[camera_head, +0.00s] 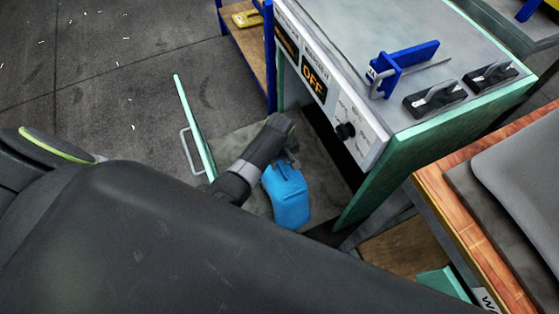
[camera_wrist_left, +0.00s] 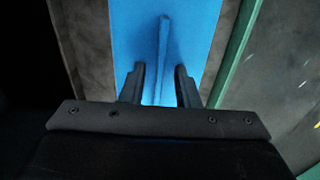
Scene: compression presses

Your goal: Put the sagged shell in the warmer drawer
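The blue shell (camera_head: 288,195) is inside the outline of the pulled-out warmer drawer (camera_head: 232,146), over its grey floor; whether it rests flat on the floor is hard to tell. My left gripper (camera_head: 290,158) reaches down into the drawer at the shell's upper end. In the left wrist view, the two fingers of the left gripper (camera_wrist_left: 160,85) stand apart on either side of the shell's upright blue fin (camera_wrist_left: 163,45), with a visible gap on each side. The shell's broad blue face (camera_wrist_left: 196,30) lies beyond the fingers. My right gripper is not in view.
The press housing (camera_head: 345,75) with its OFF display stands above the drawer. A blue clamp piece (camera_head: 405,60) and black handles (camera_head: 435,97) sit on its top. The mint drawer front (camera_head: 194,125) is at the left. A wooden table (camera_head: 470,205) is at the right.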

